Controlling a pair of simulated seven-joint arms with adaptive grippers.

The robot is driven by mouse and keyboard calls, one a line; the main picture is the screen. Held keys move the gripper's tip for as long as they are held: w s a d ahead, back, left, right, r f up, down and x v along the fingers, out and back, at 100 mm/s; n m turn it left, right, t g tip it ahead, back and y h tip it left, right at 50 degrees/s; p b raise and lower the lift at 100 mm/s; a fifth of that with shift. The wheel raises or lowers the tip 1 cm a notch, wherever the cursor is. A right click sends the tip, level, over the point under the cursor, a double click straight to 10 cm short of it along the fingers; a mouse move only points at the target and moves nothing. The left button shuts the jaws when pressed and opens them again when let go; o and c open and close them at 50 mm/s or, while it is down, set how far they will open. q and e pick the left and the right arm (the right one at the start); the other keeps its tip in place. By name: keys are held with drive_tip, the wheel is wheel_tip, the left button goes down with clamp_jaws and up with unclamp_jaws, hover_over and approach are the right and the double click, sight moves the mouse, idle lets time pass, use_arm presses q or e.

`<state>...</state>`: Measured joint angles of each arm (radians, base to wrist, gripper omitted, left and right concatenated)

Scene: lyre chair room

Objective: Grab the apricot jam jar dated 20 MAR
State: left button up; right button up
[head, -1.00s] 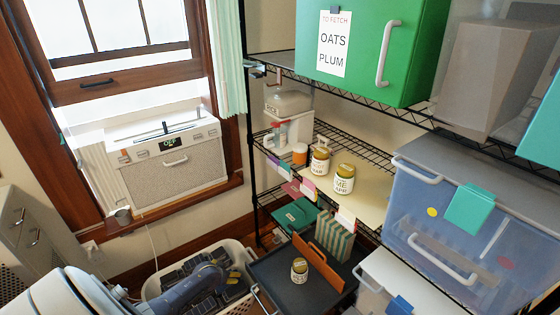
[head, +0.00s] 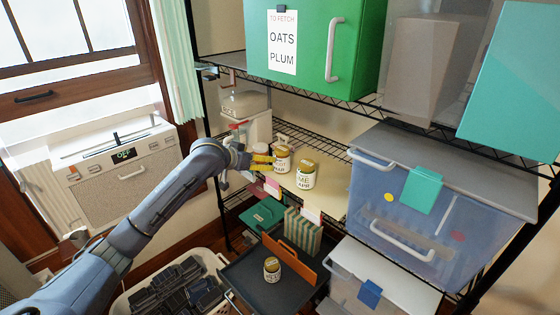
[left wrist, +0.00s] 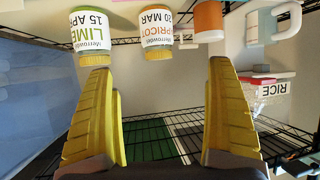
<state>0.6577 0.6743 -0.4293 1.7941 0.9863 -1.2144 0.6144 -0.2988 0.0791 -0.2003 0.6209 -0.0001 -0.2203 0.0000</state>
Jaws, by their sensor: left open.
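The apricot jam jar (head: 282,162) stands on the cream mat of the middle wire shelf. In the left wrist view, which is upside down, its label reads APRICOT 20 MAR (left wrist: 157,28). A lime jar (head: 306,176) stands to its right; its label in the left wrist view (left wrist: 91,32) shows LIME 15 AP. My left gripper (head: 262,161) reaches in from the left, close beside the apricot jar. Its yellow fingers (left wrist: 159,70) are open and empty, with the apricot jar ahead between them. My right gripper is not in view.
An orange container (left wrist: 209,22) and a white mug (left wrist: 272,24) stand beside the apricot jar. A rice container (head: 246,106) is behind my gripper. Another jar (head: 272,268) sits on the dark tray below. Wire shelf above; blue bin (head: 420,215) at right.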

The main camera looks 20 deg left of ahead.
sight(278, 158)
use_arm(q)
drive_tip(key=x, duration=1.1)
drive_tip(key=shift+w+d+f, duration=0.1)
drive_tip(key=shift+w+d, duration=0.05)
drive_tip(key=shift+w, duration=0.2)
drive_tip(key=shift+d+x, duration=0.15)
drive_tip(key=shift+x, duration=0.65)
drive_tip(key=shift+d+x, duration=0.15)
drive_tip(key=shift+x, duration=1.65)
drive_tip(key=shift+c, duration=0.3)
drive_tip(key=c, duration=1.6)
